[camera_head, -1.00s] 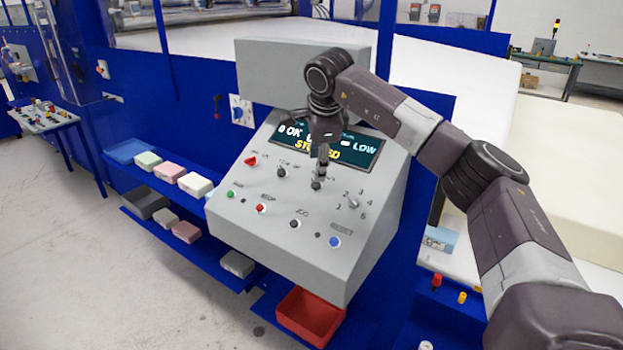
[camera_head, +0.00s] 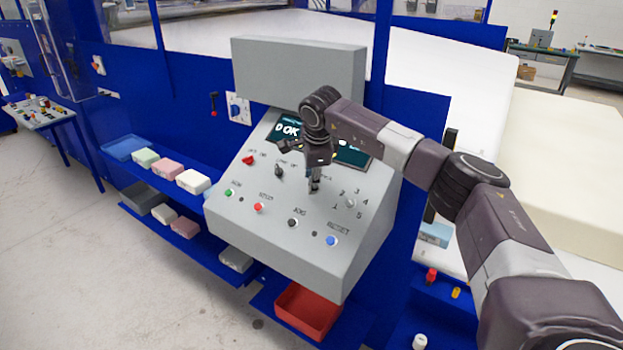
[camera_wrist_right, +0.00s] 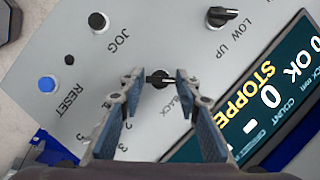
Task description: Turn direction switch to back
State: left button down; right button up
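The direction switch (camera_wrist_right: 160,79) is a small black knob on the grey panel, with a BACK label beside it in the right wrist view. Its bar lies roughly across the picture. My right gripper (camera_wrist_right: 159,77) is open, with one fingertip on each side of the knob; contact cannot be told. In the head view my right gripper (camera_head: 315,183) points down at the middle of the console (camera_head: 270,240) and hides the switch. My left gripper is not in view.
Nearby are a LOW/UP switch (camera_wrist_right: 218,17), a black JOG button (camera_wrist_right: 97,21), a blue RESET button (camera_head: 331,240) and a numbered selector (camera_head: 350,203). The display (camera_wrist_right: 270,90) is partly covered by my arm in the head view. A red bin (camera_head: 307,312) sits below the console.

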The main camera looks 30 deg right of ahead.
jog(key=c, duration=0.6)
jog(key=shift+f+m+b, duration=0.2)
jog(key=shift+m+b, duration=0.1)
jog(key=shift+b, duration=0.4)
jog(key=shift+c, duration=0.2)
jog(key=m+t+h+b, duration=0.1)
jog(key=m+b, duration=0.3)
jog(key=b, duration=0.1)
jog(key=m+t+h+b, duration=0.1)
jog(key=m+b, duration=0.2)
jog(key=b, duration=0.3)
jog(key=m+h+b, duration=0.1)
jog(key=m+b, duration=0.3)
jog(key=b, duration=0.1)
jog(key=shift+s+a+f+m+t+h, duration=0.1)
jog(key=shift+a+f+m+t+h, duration=0.1)
jog(key=shift+a+m+t+h, duration=0.15)
jog(key=shift+r+m+h+b, duration=0.2)
jog(key=shift+m+h+b, duration=0.45)
jog(key=shift+m+b, duration=1.05)
jog(key=shift+m, duration=0.25)
jog(key=o, duration=1.2)
jog(key=shift+c, duration=0.2)
